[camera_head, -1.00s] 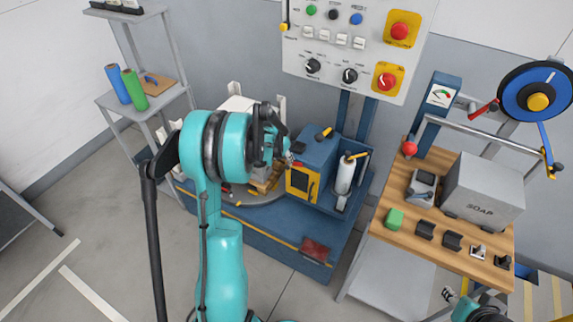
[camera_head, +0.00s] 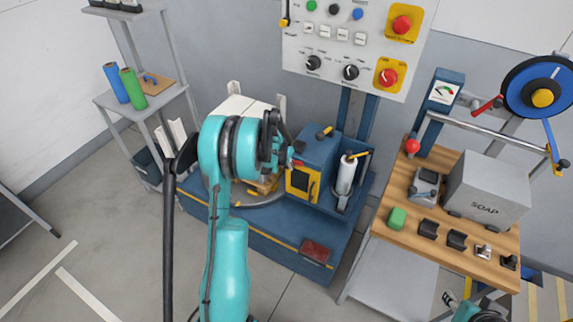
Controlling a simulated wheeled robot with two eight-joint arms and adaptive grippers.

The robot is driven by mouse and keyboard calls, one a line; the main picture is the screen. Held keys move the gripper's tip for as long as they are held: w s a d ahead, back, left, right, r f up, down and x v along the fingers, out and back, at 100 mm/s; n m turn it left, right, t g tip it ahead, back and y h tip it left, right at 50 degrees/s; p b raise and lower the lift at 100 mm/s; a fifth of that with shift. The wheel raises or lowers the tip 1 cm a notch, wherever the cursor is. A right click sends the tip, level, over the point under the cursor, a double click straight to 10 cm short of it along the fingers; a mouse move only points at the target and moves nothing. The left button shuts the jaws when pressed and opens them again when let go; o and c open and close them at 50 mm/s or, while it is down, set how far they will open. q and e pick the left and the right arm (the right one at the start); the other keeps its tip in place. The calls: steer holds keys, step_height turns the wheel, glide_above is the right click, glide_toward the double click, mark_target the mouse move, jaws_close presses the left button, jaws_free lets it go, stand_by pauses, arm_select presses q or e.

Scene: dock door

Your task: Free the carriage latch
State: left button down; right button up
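A blue machine (camera_head: 277,252) stands at the centre on the floor. On it is a blue housing with a yellow-framed front (camera_head: 302,182), and to its right a carriage with a white roll (camera_head: 346,176) and a yellow-tipped lever (camera_head: 358,155). A black handle with a yellow end (camera_head: 324,132) sits on top of the housing. I cannot tell which part is the latch. My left arm reaches up in front of the machine, and its gripper (camera_head: 290,163) is mostly hidden behind my wrist, close to the housing's left side. My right arm's end shows only partly at the bottom right.
A control panel (camera_head: 340,80) with buttons and knobs hangs above the machine. A grey shelf (camera_head: 160,103) stands at left. The floor at lower left is clear.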

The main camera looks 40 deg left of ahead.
arm_select(q)
steer(key=y, duration=0.2)
steer(key=r+y, duration=0.1)
steer(key=shift+d+r+m+y+b, duration=0.2)
steer(key=shift+m+y+b, duration=0.1)
steer(key=shift+y+b, duration=0.1)
steer(key=c, duration=1.4)
jaws_free()
steer(key=v, duration=1.2)
steer(key=shift+w+r, duration=0.1)
steer(key=shift+w, duration=0.05)
